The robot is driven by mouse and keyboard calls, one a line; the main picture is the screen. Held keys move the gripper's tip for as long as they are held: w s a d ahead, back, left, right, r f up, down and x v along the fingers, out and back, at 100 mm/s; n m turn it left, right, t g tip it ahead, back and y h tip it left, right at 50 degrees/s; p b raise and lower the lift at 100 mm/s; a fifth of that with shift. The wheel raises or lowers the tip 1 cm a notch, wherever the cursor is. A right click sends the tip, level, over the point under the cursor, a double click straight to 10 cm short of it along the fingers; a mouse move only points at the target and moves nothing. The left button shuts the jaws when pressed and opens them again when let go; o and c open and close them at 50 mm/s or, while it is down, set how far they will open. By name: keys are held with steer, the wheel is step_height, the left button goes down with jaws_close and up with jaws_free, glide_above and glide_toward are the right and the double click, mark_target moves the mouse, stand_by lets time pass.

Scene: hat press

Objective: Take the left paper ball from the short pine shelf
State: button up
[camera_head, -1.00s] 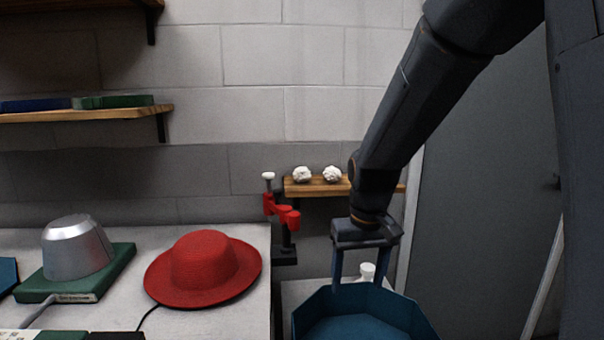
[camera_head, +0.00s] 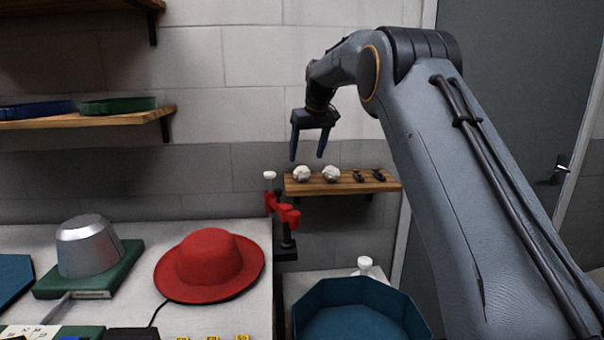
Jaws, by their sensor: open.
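The short pine shelf (camera_head: 345,187) is fixed to the wall right of centre. The left paper ball (camera_head: 302,173), white and crumpled, rests near its left end. A second white paper ball (camera_head: 331,173) sits just to its right, with a small gap between them. My gripper (camera_head: 307,157) points down with its two fingers apart and nothing between them. In the picture its fingertips are just above the two balls, with the left finger over the left ball; I cannot tell how far it is in depth from the shelf.
Small dark items (camera_head: 368,175) lie on the shelf's right part. A red clamp-like fixture (camera_head: 285,213) stands beside the shelf's left end. A red hat (camera_head: 210,264) and a metal hat block (camera_head: 87,246) are on the worktop. A blue octagonal bin (camera_head: 360,308) stands below the shelf.

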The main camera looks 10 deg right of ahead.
mark_target(304, 168)
steer(key=shift+p+x, duration=1.5)
steer(key=shift+x, duration=2.25)
steer(key=shift+s, duration=0.1)
steer(key=c, duration=1.1)
